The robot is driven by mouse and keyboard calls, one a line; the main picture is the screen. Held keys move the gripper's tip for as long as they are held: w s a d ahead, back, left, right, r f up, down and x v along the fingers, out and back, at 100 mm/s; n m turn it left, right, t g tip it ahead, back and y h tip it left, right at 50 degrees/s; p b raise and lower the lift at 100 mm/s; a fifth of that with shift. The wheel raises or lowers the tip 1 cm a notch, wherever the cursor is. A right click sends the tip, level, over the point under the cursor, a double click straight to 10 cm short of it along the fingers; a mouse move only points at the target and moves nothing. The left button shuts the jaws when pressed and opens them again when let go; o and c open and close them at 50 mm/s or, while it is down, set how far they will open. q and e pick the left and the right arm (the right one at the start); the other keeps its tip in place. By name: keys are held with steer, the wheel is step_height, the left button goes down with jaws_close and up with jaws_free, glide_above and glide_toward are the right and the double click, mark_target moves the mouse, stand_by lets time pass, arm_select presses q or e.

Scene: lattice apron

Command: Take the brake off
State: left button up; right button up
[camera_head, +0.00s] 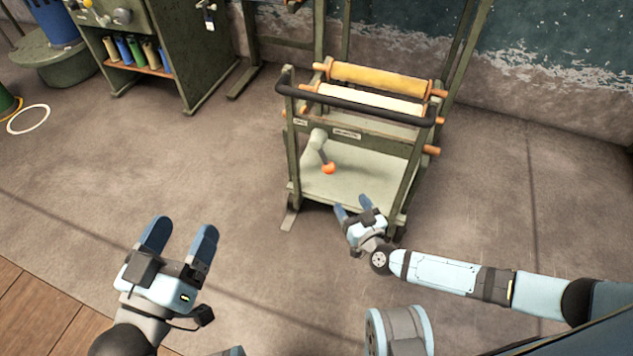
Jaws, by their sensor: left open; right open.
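A green metal cart (399,180) with a black push bar (352,108) stands right of centre. Inside its frame, above the pale lower deck (365,183), a lever with an orange knob (328,168) hangs from a grey-green pivot (317,139) at the left. My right gripper (353,207) is open and empty at the deck's front edge, below and right of the knob and apart from it. My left gripper (181,237) is open and empty over the floor at lower left, far from the cart.
Two rolls, one yellow (380,78) and one cream (370,100), lie across the cart's top. A green cabinet (185,50) with coloured cylinders stands at upper left. A white ring (28,119) lies on the floor. The floor between cabinet and cart is clear.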

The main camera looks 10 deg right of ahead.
mark_target(331, 173)
steer(key=w+b, duration=0.1)
steer(key=w, duration=0.3)
steer(key=w+a+b, duration=0.1)
steer(key=w+b, duration=0.1)
steer(key=w, duration=0.2)
steer(key=w+a+b, duration=0.1)
steer(key=w+b, duration=0.1)
steer(key=w, duration=0.2)
steer(key=shift+w+f, duration=0.15)
steer(key=shift+f, duration=0.05)
arm_select(q)
steer(key=shift+m+g, duration=0.9)
steer(key=shift+w+f+b, duration=0.15)
steer(key=shift+w+f, duration=0.1)
steer(key=shift+f, duration=1.25)
steer(key=shift+w+f+b, duration=0.15)
steer(key=shift+w+f, duration=0.05)
steer(key=shift+f, duration=1.25)
arm_select(e)
steer(key=shift+w+a+r, duration=0.1)
steer(key=shift+w+a, duration=0.05)
steer(key=shift+w, duration=0.55)
steer(key=shift+c, duration=0.5)
jaws_close()
arm_select(q)
steer(key=shift+r, duration=0.1)
arm_select(e)
steer(key=shift+a, duration=0.15)
